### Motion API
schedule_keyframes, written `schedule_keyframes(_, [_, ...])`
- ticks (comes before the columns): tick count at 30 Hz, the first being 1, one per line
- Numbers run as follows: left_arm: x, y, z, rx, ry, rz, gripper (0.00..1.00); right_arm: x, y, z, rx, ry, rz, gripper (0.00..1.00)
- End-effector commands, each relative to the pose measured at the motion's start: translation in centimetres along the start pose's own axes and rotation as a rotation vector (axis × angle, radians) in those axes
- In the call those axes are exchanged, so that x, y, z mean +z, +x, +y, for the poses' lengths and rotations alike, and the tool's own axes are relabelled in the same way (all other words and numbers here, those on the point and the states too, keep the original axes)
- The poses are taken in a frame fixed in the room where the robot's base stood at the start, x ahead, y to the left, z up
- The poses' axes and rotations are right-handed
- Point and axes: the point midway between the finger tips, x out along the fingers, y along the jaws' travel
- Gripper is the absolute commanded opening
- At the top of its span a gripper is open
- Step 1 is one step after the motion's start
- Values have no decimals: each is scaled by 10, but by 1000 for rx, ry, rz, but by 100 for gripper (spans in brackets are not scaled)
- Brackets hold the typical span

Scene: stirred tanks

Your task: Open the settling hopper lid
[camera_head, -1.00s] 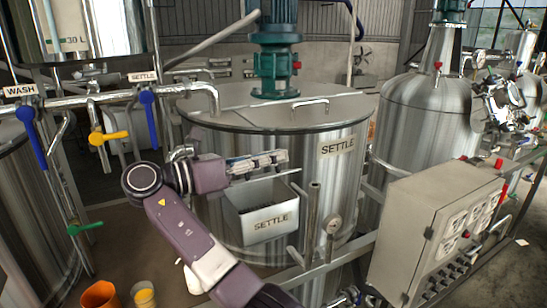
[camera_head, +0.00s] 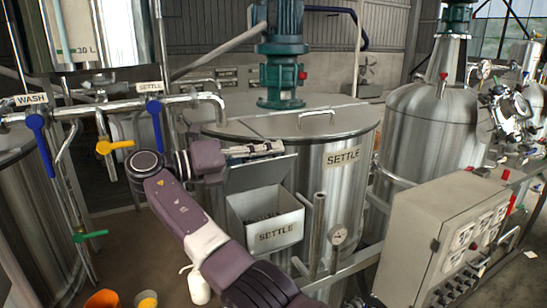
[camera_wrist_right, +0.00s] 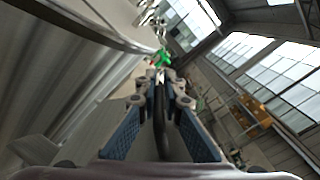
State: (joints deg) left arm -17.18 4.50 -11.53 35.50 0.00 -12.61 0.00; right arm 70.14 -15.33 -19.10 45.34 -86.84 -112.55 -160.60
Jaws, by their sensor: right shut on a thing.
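The settling hopper (camera_head: 266,230) is a pale open-topped box labelled SETTLE, on the front of the steel SETTLE tank (camera_head: 345,185). Its grey lid (camera_head: 258,174) stands raised at the back of the box, and dark contents show inside. My right gripper (camera_head: 262,149) is at the lid's upper edge. In the right wrist view, its blue-padded fingers (camera_wrist_right: 160,125) close around a thin dark edge (camera_wrist_right: 161,110), which fits the lid. The fingers partly hide the exact contact. My left gripper is not in view.
A blue-handled SETTLE valve (camera_head: 154,125) and a yellow-handled valve (camera_head: 115,146) are on pipes at the left. A vertical pipe (camera_head: 317,235) and a gauge (camera_head: 339,236) stand right of the hopper. A control box (camera_head: 440,240) is farther right. Cups (camera_head: 102,299) are below.

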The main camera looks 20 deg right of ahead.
Motion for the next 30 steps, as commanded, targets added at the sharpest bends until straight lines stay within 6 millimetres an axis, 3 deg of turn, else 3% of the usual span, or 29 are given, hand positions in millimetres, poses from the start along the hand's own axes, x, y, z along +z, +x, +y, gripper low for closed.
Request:
schedule_keyframes(9, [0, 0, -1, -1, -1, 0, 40, 14, 1, 7, -1, -124, -5, 0])
schedule_keyframes(25, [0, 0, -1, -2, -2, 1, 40, 16, 1, 9, 0, -149, -5, 0])
schedule_keyframes(26, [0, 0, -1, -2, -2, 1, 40, 16, 1, 9, 0, -149, -5, 10])
schedule_keyframes(30, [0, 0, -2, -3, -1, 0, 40, 15, 1, 9, -1, -150, -3, 24])
